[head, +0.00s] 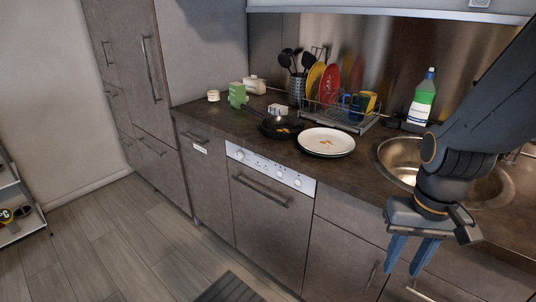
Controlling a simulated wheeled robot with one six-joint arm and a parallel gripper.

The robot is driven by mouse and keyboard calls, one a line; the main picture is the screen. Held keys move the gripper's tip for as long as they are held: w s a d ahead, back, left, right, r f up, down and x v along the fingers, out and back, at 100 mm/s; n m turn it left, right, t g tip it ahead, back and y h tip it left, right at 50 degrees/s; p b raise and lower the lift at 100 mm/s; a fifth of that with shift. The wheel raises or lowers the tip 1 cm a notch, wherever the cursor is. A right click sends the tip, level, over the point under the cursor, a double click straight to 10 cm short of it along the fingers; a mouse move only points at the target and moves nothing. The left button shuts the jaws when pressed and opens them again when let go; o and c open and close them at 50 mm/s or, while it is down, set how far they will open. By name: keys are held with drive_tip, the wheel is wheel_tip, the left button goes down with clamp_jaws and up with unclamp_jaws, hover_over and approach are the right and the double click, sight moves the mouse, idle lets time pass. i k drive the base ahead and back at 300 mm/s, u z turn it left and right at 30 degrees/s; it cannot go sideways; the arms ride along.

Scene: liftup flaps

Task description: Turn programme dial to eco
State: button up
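The dishwasher's white control panel (270,168) runs along the top of a grey-brown front below the counter. It carries several small round knobs; a knob at its left end (240,156) and one at its right end (297,183) show. The markings are too small to read, so I cannot tell which dial is the programme dial or where it points. My gripper (409,268) hangs to the right of the panel, in front of the drawers under the sink. Its two blue fingers point down, apart and empty.
A dirty white plate (327,142) and a dark pan (281,126) stand on the counter above the panel. The dishwasher handle (262,190) juts out below it. A dish rack (345,118) and sink (402,155) lie right. The floor (130,235) in front is mostly clear.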

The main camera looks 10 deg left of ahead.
sight(239, 155)
drive_tip(key=z, duration=0.15)
drive_tip(key=k, duration=0.65)
drive_tip(key=u, duration=1.1)
drive_tip(key=i, duration=0.5)
drive_tip(key=z, duration=0.15)
